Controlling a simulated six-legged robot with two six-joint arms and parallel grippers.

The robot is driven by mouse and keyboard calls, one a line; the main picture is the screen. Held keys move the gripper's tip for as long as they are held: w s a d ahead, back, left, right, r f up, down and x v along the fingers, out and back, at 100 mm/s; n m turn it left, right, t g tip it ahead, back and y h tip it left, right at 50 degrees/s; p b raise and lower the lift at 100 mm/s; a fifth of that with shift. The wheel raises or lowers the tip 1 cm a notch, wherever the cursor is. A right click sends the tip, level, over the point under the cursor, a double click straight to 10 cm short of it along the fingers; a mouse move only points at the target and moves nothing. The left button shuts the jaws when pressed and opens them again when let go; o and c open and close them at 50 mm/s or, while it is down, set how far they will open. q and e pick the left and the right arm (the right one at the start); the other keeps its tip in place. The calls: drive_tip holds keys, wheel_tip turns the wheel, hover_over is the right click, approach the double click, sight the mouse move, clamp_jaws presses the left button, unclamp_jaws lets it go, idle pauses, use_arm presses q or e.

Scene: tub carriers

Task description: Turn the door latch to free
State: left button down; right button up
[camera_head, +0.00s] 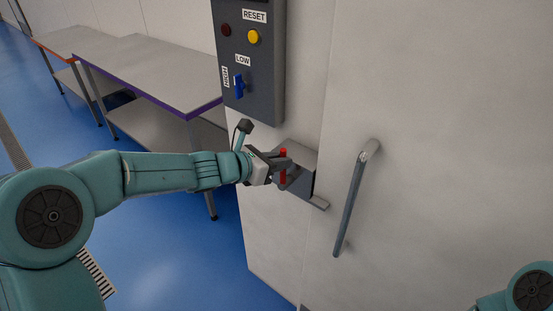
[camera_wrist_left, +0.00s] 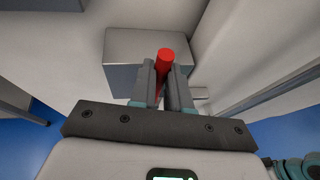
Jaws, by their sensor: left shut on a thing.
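The door latch is a grey metal box (camera_head: 301,176) on the pale wall beside the door, with a red handle (camera_head: 283,155) on its front. A flat grey bar (camera_head: 318,202) sticks out from the box toward the door. My left gripper (camera_head: 282,166) is at the box, its fingers closed around the red handle. In the left wrist view the red handle (camera_wrist_left: 165,58) stands between the two fingers (camera_wrist_left: 163,85), in front of the box (camera_wrist_left: 125,55). The fingers hide part of the handle. My right gripper is out of view; only a bit of that arm shows at lower right.
A long door handle (camera_head: 350,205) stands out to the right of the latch. A grey control panel (camera_head: 250,75) with a blue switch hangs above it. Tables (camera_head: 150,72) stand at the left. Blue floor (camera_head: 180,260) lies open below.

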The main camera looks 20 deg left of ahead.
use_arm(q)
drive_tip(key=c, duration=1.1)
unclamp_jaws()
drive_tip(key=v, duration=1.6)
drive_tip(key=shift+s, duration=0.2)
drive_tip(key=shift+a, duration=0.1)
